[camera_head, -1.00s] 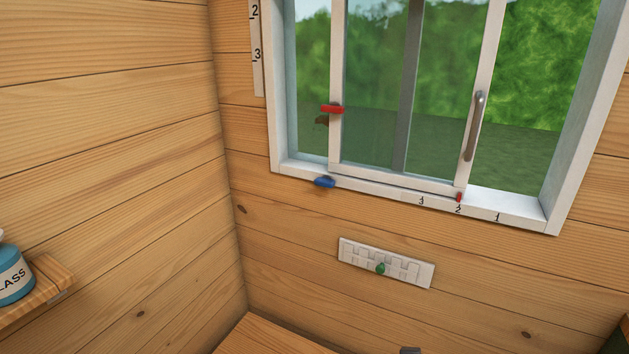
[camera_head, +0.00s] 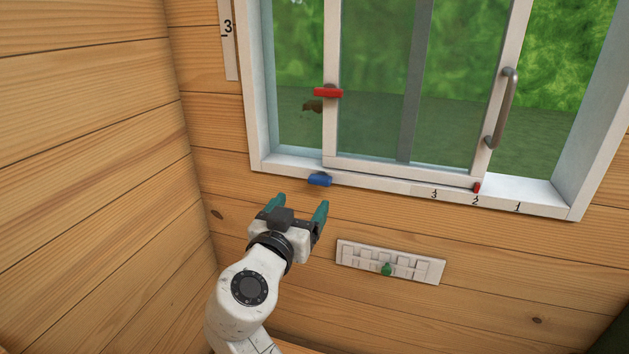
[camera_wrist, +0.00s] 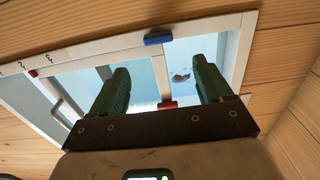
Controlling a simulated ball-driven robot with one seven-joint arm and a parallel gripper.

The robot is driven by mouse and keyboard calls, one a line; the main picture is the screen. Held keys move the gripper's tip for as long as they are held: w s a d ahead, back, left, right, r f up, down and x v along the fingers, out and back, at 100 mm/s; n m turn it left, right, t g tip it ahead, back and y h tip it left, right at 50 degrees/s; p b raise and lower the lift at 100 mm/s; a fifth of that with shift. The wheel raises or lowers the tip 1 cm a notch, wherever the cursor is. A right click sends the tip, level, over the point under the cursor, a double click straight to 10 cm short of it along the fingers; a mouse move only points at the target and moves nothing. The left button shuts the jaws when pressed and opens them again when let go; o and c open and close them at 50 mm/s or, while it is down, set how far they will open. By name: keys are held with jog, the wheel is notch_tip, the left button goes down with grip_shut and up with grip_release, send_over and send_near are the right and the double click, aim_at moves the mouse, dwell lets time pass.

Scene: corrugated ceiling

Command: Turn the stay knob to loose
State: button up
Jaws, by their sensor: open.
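A blue knob (camera_head: 320,179) lies lengthwise along the window's lower frame. A red knob (camera_head: 328,92) lies crosswise on the upright of the sliding sash. I cannot tell from any label which one is the stay knob. My gripper (camera_head: 301,202) is open and empty, with green fingers, below and left of the blue knob in the head view and apart from it. In the wrist view the blue knob (camera_wrist: 158,40) shows beyond the fingertips, and the red knob (camera_wrist: 167,105) shows between the fingers, partly hidden by the gripper body.
The sliding window has a grey handle (camera_head: 501,108) and a small red marker (camera_head: 477,188) at mark 2 of the sill scale. A white slotted plate (camera_head: 420,268) with a green knob (camera_head: 387,269) is on the wall below. A wooden wall (camera_head: 80,150) stands close on the left.

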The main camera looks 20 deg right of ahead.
aim_at(318, 181)
jog(key=p+x, duration=0.1)
jog(key=x, duration=0.9)
jog(key=shift+d, duration=0.1)
jog(key=c, duration=1)
jog(key=shift+c, duration=0.2)
